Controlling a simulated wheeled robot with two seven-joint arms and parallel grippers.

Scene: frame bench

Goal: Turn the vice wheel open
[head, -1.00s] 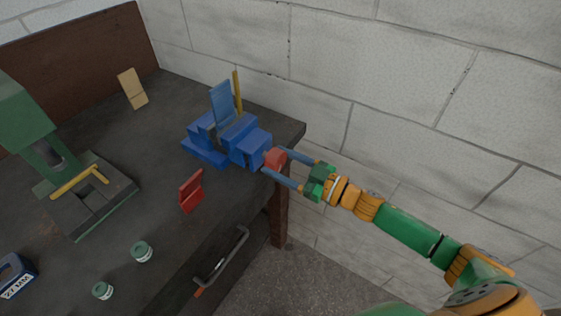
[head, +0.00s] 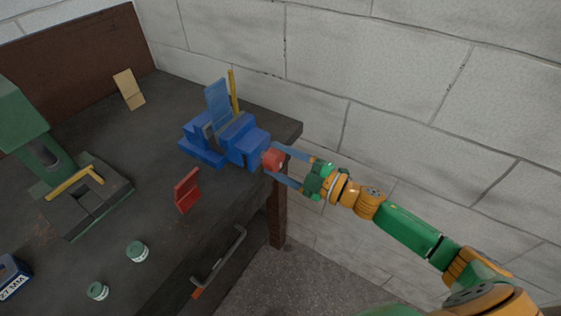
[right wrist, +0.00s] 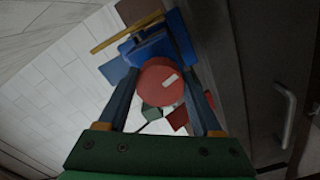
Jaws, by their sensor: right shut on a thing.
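The blue vice (head: 222,138) sits on the dark bench near its right corner, with a flat blue plate and a yellow bar standing up at it. The red vice wheel (head: 273,160) is on its near right end, over the bench edge. In the right wrist view the wheel (right wrist: 161,82) is a red disc with a pale mark, tilted off level. My right gripper (head: 275,162) reaches in from the right and is shut on the wheel, one blue finger on each side. My left gripper is not in view.
A green machine (head: 50,170) stands at the left. A red bracket (head: 187,190) and two small green jars (head: 137,252) lie nearer on the bench (head: 140,190). A drawer handle (head: 220,262) is at the front. A brick wall rises behind and at the right.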

